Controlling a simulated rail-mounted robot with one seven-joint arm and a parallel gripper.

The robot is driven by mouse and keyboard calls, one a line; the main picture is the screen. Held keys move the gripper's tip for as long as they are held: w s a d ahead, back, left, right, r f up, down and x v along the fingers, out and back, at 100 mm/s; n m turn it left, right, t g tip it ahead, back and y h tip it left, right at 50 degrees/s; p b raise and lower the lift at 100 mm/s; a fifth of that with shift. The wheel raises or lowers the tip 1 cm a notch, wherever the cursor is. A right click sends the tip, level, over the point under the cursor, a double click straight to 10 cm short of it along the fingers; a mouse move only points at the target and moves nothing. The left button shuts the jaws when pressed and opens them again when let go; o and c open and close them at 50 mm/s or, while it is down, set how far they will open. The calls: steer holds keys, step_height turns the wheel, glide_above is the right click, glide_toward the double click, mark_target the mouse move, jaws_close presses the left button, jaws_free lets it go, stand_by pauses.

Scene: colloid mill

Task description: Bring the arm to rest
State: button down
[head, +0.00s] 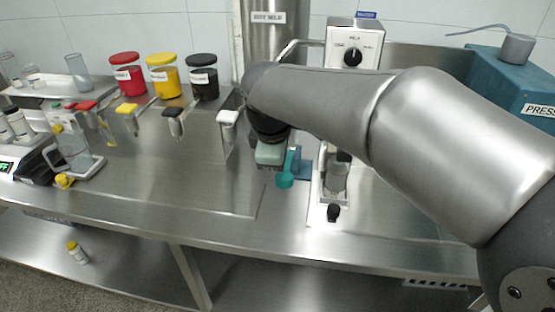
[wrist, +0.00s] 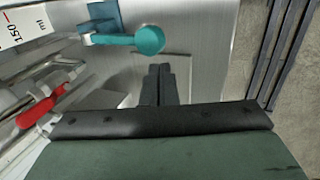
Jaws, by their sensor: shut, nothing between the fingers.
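My arm reaches in from the right in the head view and bends down over the steel bench. My gripper hangs above the bench near the mill, its body showing as a green-grey block in the head view; its fingertips are hidden there. In the wrist view my gripper (wrist: 158,84) shows two dark fingers pressed together, with nothing between them. A teal scoop (head: 285,178) sits close to my gripper, beside a blue holder (head: 302,168). The scoop also shows in the wrist view (wrist: 149,39), apart from the fingers.
Red (head: 127,75), yellow (head: 163,76) and black (head: 202,77) jars stand at the back left. The mill's control box (head: 353,48) stands behind my arm, and a blue press (head: 510,82) is at the right. A small yellow-capped bottle (head: 77,252) is on the lower shelf.

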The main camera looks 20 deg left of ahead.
stand_by(0.3)
steer(key=s+d+f+m+g+h+p, duration=0.15)
steer(key=d+m, duration=0.35)
steer(key=d, duration=0.6)
steer(key=s+d+f+m+g, duration=0.1)
steer(key=s+d+f+m, duration=0.3)
steer(key=d, duration=0.7)
steer(key=s+d+f+m+g+y+p, duration=0.1)
steer(key=s+d+f+m, duration=0.3)
steer(key=s+d+m, duration=0.6)
steer(key=shift+s+d+f+m, duration=0.3)
steer(key=shift+s+d+m, duration=0.1)
steer(key=shift+s+d, duration=0.1)
